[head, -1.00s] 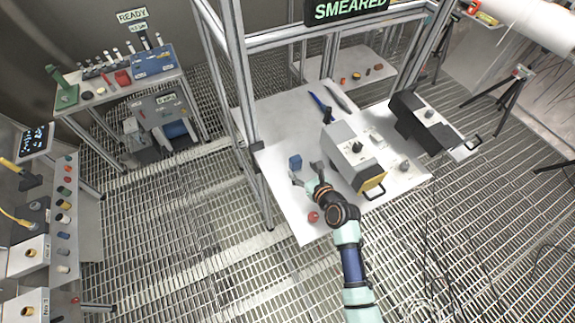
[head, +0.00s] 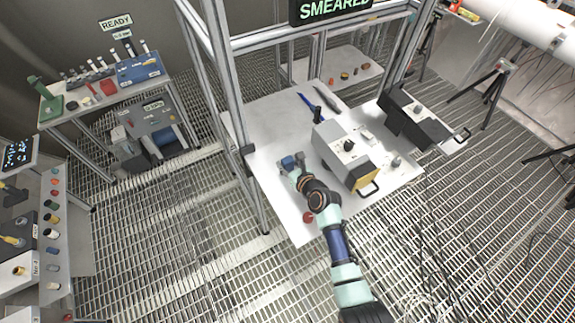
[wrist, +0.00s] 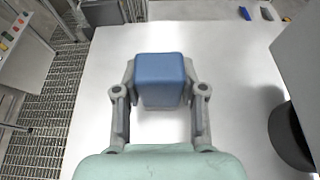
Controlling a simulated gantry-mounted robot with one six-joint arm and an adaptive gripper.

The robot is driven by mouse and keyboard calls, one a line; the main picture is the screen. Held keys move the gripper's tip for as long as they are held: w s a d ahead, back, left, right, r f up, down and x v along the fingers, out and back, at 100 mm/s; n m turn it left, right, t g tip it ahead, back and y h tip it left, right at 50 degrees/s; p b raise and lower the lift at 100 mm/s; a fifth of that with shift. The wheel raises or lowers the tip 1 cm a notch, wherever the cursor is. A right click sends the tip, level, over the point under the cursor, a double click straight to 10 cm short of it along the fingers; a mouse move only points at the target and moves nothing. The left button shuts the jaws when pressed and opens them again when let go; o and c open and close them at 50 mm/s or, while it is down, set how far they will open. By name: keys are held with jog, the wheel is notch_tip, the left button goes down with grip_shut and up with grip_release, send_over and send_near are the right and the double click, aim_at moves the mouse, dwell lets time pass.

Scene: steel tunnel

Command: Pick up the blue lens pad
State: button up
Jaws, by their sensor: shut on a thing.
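The blue lens pad (head: 289,162) is a small blue block at the left part of the white table (head: 275,205). In the wrist view the pad (wrist: 160,80) sits between the two fingers of my gripper (wrist: 160,92), which is shut on it with a finger against each side. In the head view my gripper (head: 293,168) reaches the pad from the near side and partly covers it. I cannot tell whether the pad still touches the table.
A grey-white box with a yellow end and a black knob (head: 349,146) stands right of my gripper. A red ball-like piece (head: 308,217) lies near my arm. A black device (head: 412,118) stands further right. A metal frame post (head: 228,90) rises at the table's left edge.

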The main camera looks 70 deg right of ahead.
aim_at(287, 160)
jog(key=shift+c, duration=1.2)
jog(key=shift+r, duration=0.1)
notch_tip(287, 160, up, 20)
jog(key=p, duration=0.3)
